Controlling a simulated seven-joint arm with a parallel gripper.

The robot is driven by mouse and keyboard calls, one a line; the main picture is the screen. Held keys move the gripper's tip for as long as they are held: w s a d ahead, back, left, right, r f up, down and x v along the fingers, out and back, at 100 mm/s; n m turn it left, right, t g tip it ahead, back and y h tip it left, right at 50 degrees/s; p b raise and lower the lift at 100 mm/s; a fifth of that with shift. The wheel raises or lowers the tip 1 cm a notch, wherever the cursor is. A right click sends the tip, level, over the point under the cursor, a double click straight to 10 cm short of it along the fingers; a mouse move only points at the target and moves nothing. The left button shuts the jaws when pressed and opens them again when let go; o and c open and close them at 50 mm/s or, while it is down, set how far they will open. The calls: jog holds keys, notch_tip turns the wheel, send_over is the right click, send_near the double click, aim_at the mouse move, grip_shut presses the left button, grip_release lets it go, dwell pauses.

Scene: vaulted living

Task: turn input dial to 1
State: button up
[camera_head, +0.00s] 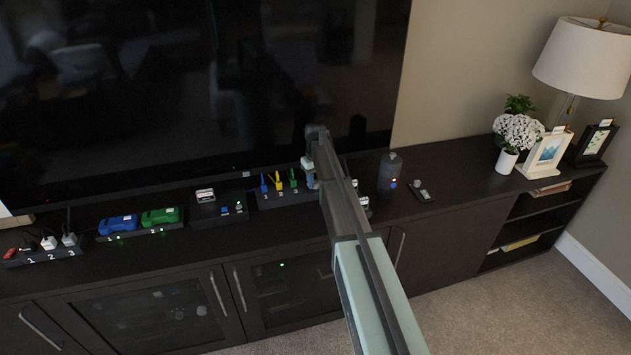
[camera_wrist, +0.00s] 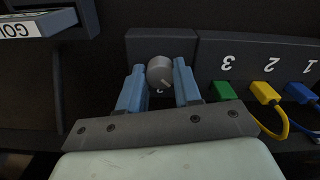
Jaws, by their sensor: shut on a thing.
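The input dial is a round grey knob (camera_wrist: 160,74) on the front of a dark box (camera_wrist: 150,44), in the middle of the wrist view. A pale pointer line shows on its face, toward the lower right. My gripper (camera_wrist: 160,82) has its two blue fingers on either side of the knob, shut on it. Beside the dial, the dark box carries the labels 3, 2 and 1, upside down in this view, with green (camera_wrist: 222,91), yellow (camera_wrist: 262,92) and blue (camera_wrist: 299,92) plugs below them. In the head view my arm hides the dial.
A dark box with a white GOLD-like label (camera_wrist: 30,27) stands close to the left in the wrist view. In the head view, a dark cylinder (camera_head: 390,171) and a small remote-like device (camera_head: 422,193) stand right of my arm.

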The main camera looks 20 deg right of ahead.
aim_at(316, 182)
dwell(0.4)
jog(key=o, duration=1)
jog(key=shift+o, duration=0.2)
notch_tip(316, 182, up, 14)
jog(key=shift+d+f, duration=0.1)
